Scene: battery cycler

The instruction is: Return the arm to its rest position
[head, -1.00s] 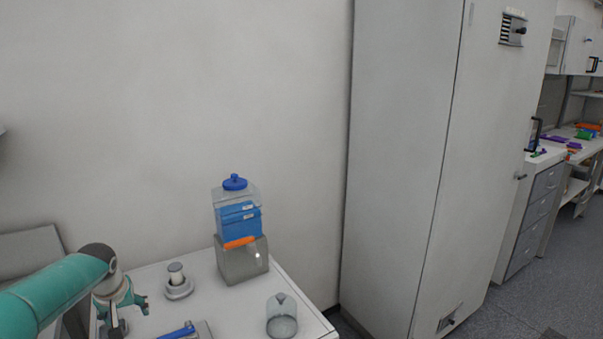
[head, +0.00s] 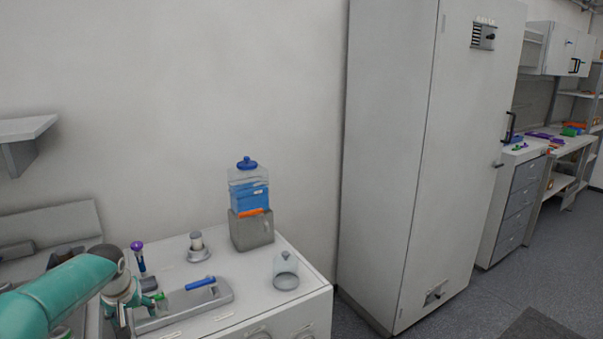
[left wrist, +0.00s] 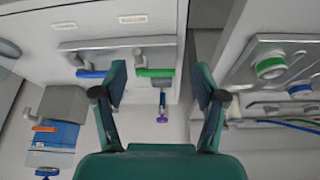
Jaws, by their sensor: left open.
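My left arm comes in from the lower left in the head view, and its gripper (head: 137,306) is over the left front part of the white bench (head: 262,290). In the left wrist view the left gripper (left wrist: 160,82) has its two teal fingers spread wide apart with nothing between them gripped. A green-handled part (left wrist: 155,72) and a purple-topped item (left wrist: 162,118) appear beyond the gap, apart from the fingers. My right gripper does not show in either view.
A grey tray with a blue-handled part (head: 200,283) lies right of the gripper. Behind stand a white-topped cylinder (head: 197,242) and a blue-lidded container on a grey block (head: 250,232). A glass jar (head: 285,272) stands right. A tall cabinet (head: 420,160) rises beyond.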

